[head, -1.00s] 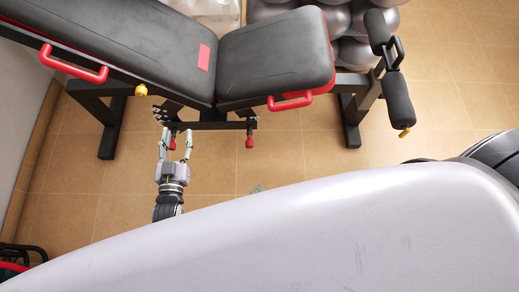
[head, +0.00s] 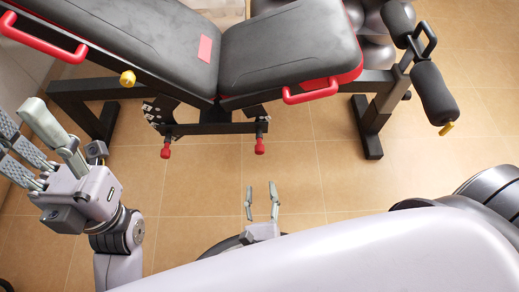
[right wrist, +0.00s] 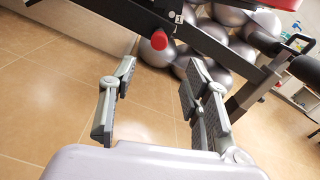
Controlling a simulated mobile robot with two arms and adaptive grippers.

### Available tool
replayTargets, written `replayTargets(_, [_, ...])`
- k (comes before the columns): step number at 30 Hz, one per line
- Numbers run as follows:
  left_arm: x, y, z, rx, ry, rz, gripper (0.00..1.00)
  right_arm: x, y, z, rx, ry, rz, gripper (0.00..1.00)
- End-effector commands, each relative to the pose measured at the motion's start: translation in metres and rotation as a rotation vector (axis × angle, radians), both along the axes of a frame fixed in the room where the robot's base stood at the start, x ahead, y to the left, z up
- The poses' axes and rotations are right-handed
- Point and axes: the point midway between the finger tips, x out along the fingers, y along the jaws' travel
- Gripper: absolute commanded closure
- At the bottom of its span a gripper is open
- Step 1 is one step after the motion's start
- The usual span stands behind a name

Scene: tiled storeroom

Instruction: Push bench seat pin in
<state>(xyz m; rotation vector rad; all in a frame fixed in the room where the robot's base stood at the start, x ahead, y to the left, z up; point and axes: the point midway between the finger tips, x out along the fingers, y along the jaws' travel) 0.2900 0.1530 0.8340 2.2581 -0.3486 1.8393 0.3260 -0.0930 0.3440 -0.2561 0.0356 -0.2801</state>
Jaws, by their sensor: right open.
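The black and red bench has a backrest (head: 150,35) and a seat (head: 290,50). Two red-tipped knobs, a left one (head: 166,152) and a right one (head: 259,147), hang under its frame. A yellow knob (head: 127,79) sits on the backrest side. I cannot tell which is the seat pin. My right gripper (head: 261,200) is open and empty, below and apart from the right red knob. In the right wrist view its fingers (right wrist: 155,105) are spread, with a red knob (right wrist: 159,40) ahead. My left gripper (head: 28,130) is open and empty at the left edge, partly cut off.
Grey exercise balls (right wrist: 215,50) are piled behind the bench. A bench leg (head: 371,125) and padded rollers (head: 434,93) stand at the right. The tiled floor (head: 200,195) in front of the bench is clear.

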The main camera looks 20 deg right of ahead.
Motion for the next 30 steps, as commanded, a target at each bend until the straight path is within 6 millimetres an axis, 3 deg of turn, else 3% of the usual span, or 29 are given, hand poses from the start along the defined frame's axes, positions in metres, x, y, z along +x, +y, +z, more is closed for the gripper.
replayTargets(9, [0.001,0.000,-0.011,0.001,0.003,0.000,0.56,0.070,-0.020,-0.001,-0.003,-0.004,-0.001,0.56])
replayTargets(16, [0.002,-0.001,-0.014,0.004,-0.009,0.000,0.56,0.112,-0.032,-0.001,-0.001,-0.002,0.001,0.56])
replayTargets(22, [0.005,-0.002,-0.014,0.009,-0.008,0.000,0.56,0.131,-0.037,-0.001,-0.004,0.000,0.001,0.56])
replayTargets(30, [0.003,-0.001,-0.008,0.005,-0.031,0.000,0.56,0.136,-0.039,-0.001,-0.003,0.003,0.002,0.56])
